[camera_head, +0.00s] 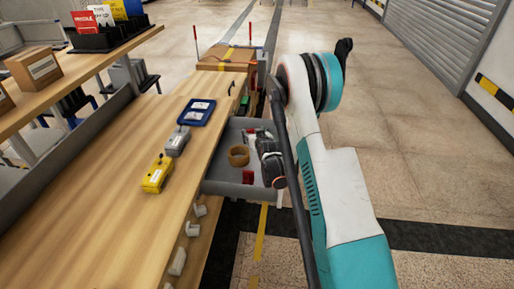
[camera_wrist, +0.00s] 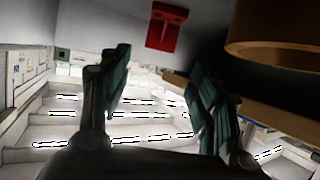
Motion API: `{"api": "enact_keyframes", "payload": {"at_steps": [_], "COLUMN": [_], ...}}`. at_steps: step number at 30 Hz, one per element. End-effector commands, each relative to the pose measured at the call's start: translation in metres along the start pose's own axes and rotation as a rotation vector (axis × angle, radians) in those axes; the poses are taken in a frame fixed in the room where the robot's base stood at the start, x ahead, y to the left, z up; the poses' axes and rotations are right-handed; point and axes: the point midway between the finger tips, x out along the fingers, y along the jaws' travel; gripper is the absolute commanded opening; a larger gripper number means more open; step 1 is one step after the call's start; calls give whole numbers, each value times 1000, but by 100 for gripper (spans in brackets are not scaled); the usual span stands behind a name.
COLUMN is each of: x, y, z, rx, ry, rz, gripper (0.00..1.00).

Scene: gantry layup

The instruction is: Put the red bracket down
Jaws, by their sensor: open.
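The red bracket (camera_head: 248,177) is in the grey drawer (camera_head: 221,187) that stands out from the workbench, near its front side. In the wrist view the red bracket (camera_wrist: 166,27) lies on a grey surface at the top, beyond my fingertips and apart from them. My gripper (camera_wrist: 160,75) is open, with nothing between its two dark green fingers. In the head view my gripper (camera_head: 266,150) is low over the drawer's right part, partly hidden by my arm. A brown tape roll (camera_head: 239,156) lies in the drawer, left of my gripper.
The tape roll (camera_wrist: 272,32) is large and close at the right of the wrist view. On the workbench (camera_head: 110,225) are a yellow device (camera_head: 157,174), a grey device (camera_head: 177,141) and a blue case (camera_head: 196,112). A cardboard box (camera_head: 228,60) stands behind. Floor at right is clear.

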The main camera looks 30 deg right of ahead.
Motion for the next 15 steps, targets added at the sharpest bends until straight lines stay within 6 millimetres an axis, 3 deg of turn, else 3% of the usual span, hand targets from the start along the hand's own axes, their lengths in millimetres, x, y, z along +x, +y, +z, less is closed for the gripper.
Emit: {"api": "enact_keyframes", "payload": {"at_steps": [5,15], "x": [-24,-117], "y": [-16,-55], "z": [-36,-114], "rx": [-6,-24], "ry": [-34,-144], "rz": [-18,-64], "gripper": [57,57]}}
